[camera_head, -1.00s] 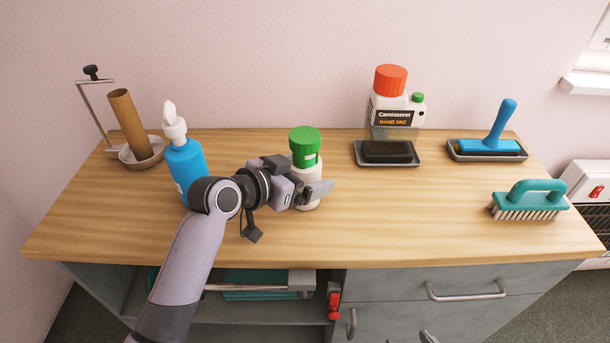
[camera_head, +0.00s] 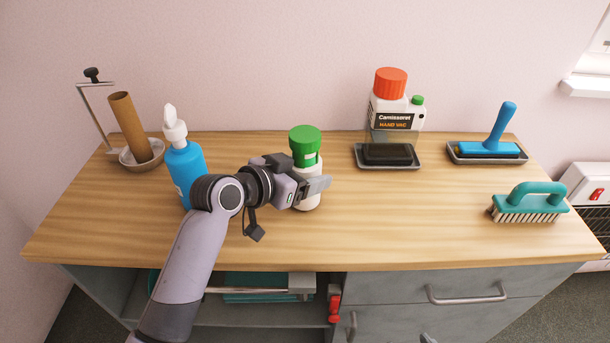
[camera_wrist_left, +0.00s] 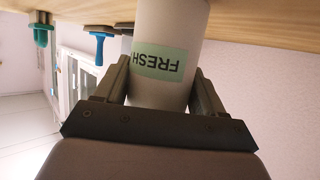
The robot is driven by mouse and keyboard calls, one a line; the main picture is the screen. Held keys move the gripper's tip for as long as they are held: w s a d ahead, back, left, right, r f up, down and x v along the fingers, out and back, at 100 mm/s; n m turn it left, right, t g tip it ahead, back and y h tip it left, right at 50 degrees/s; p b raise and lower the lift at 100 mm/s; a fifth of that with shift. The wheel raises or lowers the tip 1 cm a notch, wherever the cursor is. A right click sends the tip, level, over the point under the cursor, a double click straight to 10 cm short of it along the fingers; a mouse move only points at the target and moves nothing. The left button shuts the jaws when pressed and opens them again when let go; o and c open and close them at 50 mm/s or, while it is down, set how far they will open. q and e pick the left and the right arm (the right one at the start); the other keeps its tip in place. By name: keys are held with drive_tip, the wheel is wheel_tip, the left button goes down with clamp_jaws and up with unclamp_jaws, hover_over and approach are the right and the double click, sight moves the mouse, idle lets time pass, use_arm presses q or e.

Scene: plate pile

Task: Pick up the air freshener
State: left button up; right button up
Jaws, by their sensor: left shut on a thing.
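The air freshener (camera_head: 306,148) is a white bottle with a green cap, upright on the wooden counter near its middle. My left gripper (camera_head: 309,188) reaches in from the left and is shut around the bottle's body below the cap. The gripper hides part of the bottle. In the left wrist view the white bottle (camera_wrist_left: 165,95) with its "FRESH" label, upside down, sits between the two dark fingers (camera_wrist_left: 160,92). I cannot see any clear lift of its base off the counter. My right gripper is not in view.
A blue spray bottle (camera_head: 185,168) stands close behind my left wrist. A paper-roll holder (camera_head: 145,165) is at the far left.

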use_arm(q)
wheel_tip(320, 180, up, 19)
drive_tip(key=shift+r, duration=0.15)
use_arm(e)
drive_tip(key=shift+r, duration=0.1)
use_arm(q)
wheel_tip(320, 180, down, 17)
drive_tip(key=shift+r, duration=0.15)
drive_tip(key=shift+f+b, duration=1.55)
drive_tip(key=shift+b, duration=0.05)
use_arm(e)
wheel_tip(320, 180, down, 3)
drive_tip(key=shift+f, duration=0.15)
use_arm(q)
drive_tip(key=shift+f, duration=0.2)
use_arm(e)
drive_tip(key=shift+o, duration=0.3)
